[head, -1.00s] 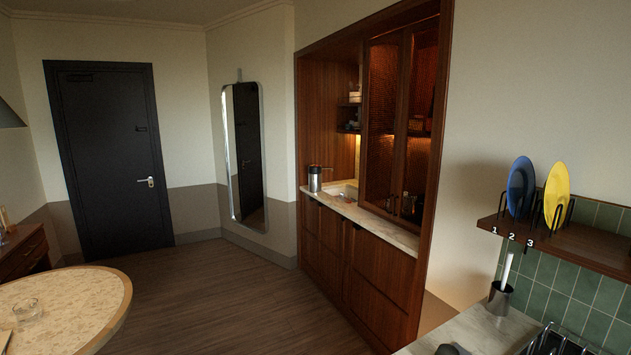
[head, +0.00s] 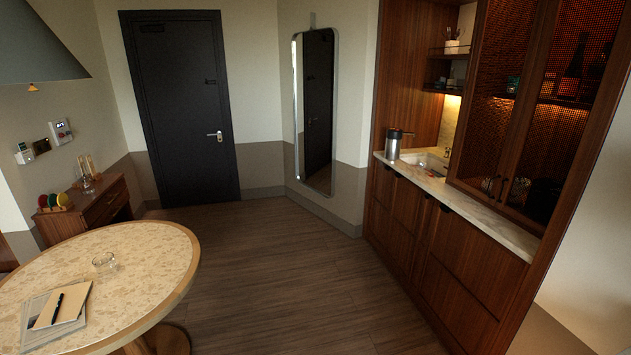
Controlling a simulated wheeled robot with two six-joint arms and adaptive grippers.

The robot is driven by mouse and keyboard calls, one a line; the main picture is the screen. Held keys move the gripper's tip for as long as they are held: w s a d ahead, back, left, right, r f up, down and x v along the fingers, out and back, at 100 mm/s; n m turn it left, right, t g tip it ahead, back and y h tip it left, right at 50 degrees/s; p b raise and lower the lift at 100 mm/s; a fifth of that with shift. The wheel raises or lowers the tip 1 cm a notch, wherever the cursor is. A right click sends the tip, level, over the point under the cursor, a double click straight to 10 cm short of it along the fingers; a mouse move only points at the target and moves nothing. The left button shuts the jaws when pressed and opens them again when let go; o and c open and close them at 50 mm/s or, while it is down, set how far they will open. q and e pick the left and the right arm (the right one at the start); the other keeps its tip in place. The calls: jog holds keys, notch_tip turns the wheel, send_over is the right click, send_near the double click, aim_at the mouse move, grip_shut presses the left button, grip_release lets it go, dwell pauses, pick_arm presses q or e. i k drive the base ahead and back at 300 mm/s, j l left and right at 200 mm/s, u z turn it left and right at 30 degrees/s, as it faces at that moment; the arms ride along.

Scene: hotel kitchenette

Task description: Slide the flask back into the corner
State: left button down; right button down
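The flask (head: 393,146) is a silver cylinder with a dark top and a handle. It stands upright at the left end of the marble counter (head: 470,198), inside the wooden kitchenette niche, near its left side and front edge. A small sink (head: 428,163) lies just right of it. Neither of my grippers shows in the head view, and both are well away from the flask.
Open floor (head: 285,275) lies between table and counter. Glass-fronted cabinet doors (head: 520,110) rise above the counter's right part.

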aim_at(393, 137)
jog(key=i+j, duration=0.15)
jog(key=i, duration=0.4)
jog(key=i+j+z, duration=0.1)
jog(key=i, duration=0.5)
jog(key=i+j, duration=0.2)
jog(key=i, duration=0.35)
jog(key=i+l+z, duration=0.3)
jog(key=i, duration=0.2)
jog(key=i+l+z, duration=0.15)
jog(key=i+z, duration=0.15)
jog(key=i, duration=0.2)
jog(key=i+z, duration=0.25)
jog(key=i, duration=0.3)
jog(key=i+j+z, duration=0.1)
jog(key=i+z, duration=0.2)
jog(key=i, duration=0.25)
jog(key=i+j+z, duration=0.3)
jog(key=i, duration=0.2)
jog(key=i+j+z, duration=0.3)
jog(key=i, duration=0.25)
jog(key=l, duration=0.1)
